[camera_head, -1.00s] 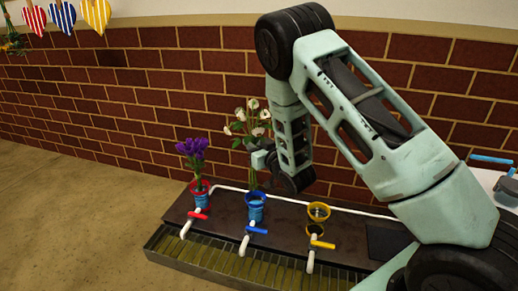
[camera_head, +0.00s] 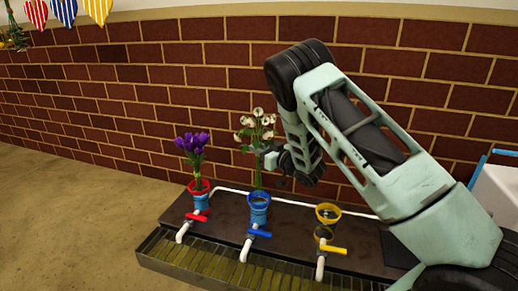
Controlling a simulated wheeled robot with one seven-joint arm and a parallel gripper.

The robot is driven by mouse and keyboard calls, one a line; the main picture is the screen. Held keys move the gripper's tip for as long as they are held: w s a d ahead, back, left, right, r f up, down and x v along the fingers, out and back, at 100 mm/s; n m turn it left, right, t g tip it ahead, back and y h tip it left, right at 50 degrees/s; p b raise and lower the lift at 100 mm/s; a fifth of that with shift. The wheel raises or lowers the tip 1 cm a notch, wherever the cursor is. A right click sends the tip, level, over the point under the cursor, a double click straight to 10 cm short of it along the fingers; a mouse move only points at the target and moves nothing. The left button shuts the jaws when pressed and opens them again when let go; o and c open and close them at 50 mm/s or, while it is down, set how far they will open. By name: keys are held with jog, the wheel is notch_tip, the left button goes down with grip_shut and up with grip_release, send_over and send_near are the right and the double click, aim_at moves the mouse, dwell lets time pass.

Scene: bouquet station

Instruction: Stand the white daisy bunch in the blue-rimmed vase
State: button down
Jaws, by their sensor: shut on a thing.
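The white daisy bunch (camera_head: 257,127) stands upright above the blue-rimmed vase (camera_head: 259,209). Its green stems run down to the vase's mouth. I cannot tell whether the stem ends are inside the rim or just behind it. My gripper (camera_head: 266,158) comes in from the right and is shut on the stems, below the white flower heads. The gripper is small in view and its fingertips are partly hidden by the stems.
A red-rimmed vase (camera_head: 199,198) with purple flowers (camera_head: 193,150) stands left of the blue-rimmed vase. A yellow-rimmed vase (camera_head: 327,216) without flowers stands to the right. Coloured taps and a grated trough (camera_head: 210,262) lie in front. A brick wall (camera_head: 130,100) rises behind.

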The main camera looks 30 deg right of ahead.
jog(key=b, duration=0.7)
send_over(262, 183)
jog(key=w, duration=0.1)
jog(key=shift+w+a+f, duration=0.1)
jog(key=shift+a+f, duration=0.05)
jog(key=shift+f, duration=1.9)
jog(key=shift+w+a+f, duration=0.1)
jog(key=shift+f, duration=1.95)
jog(key=shift+f+b, duration=0.95)
jog(key=shift+f, duration=1.9)
jog(key=c, duration=1.2)
grip_release()
jog(key=shift+s+d, duration=0.2)
jog(key=shift+s, duration=0.35)
jog(key=shift+p+v, duration=4.05)
jog(key=shift+v, duration=4.15)
